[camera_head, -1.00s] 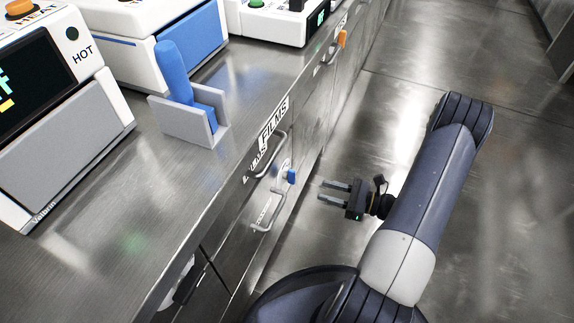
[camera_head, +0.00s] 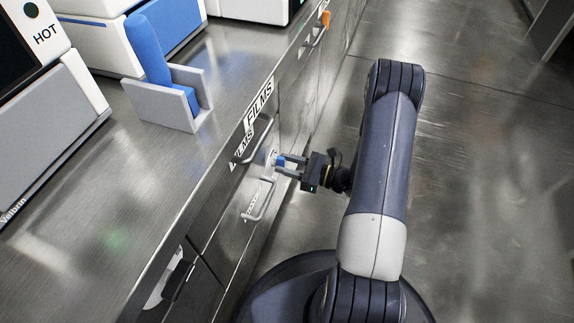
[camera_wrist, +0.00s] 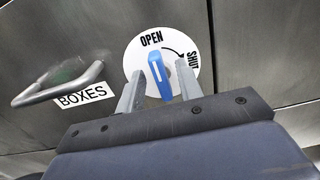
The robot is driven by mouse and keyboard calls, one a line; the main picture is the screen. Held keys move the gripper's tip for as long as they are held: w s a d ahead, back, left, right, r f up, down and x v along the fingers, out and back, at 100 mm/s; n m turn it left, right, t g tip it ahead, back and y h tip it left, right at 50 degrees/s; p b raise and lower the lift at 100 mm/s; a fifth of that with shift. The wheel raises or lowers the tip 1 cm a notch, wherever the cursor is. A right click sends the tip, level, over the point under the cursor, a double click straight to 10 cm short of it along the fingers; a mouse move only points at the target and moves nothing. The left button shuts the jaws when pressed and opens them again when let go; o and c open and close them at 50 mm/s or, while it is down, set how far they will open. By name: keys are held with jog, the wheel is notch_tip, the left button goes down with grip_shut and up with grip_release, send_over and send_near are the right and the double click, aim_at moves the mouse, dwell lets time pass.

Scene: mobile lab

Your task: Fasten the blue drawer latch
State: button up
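The blue drawer latch (camera_wrist: 160,76) sits on a round white dial on the drawer front, marked OPEN at the top and SHUT to the right with a curved arrow between. In the wrist view the latch handle points up, a little left, toward OPEN. My gripper (camera_wrist: 158,88) is open, with one finger on each side of the latch handle. A gap shows between the handle and each finger. In the head view my gripper (camera_head: 284,167) reaches the drawer front from the right, and the blue latch (camera_head: 280,160) shows at its fingertips.
A drawer handle beside a BOXES label (camera_wrist: 85,97) is left of the dial in the wrist view. The head view shows the FILMS drawer handle (camera_head: 258,140), an orange latch (camera_head: 325,18) farther along, and a grey holder (camera_head: 160,108) on the counter. Open floor lies to the right.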

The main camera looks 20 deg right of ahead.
jog(key=shift+w+a, duration=0.1)
jog(key=shift+c, duration=0.2)
grip_shut()
dwell(0.5)
jog(key=shift+w+d+f+m+p, duration=0.15)
jog(key=shift+m+p, duration=0.95)
jog(key=shift+m, duration=1.9)
jog(key=shift+w+d+f+m+p, duration=0.15)
jog(key=shift+m+p, duration=0.95)
jog(key=shift+m, duration=1.9)
jog(key=shift+w+f+m+p, duration=0.15)
jog(key=shift+m+p, duration=0.95)
jog(key=shift+m, duration=1.9)
jog(key=shift+s, duration=0.1)
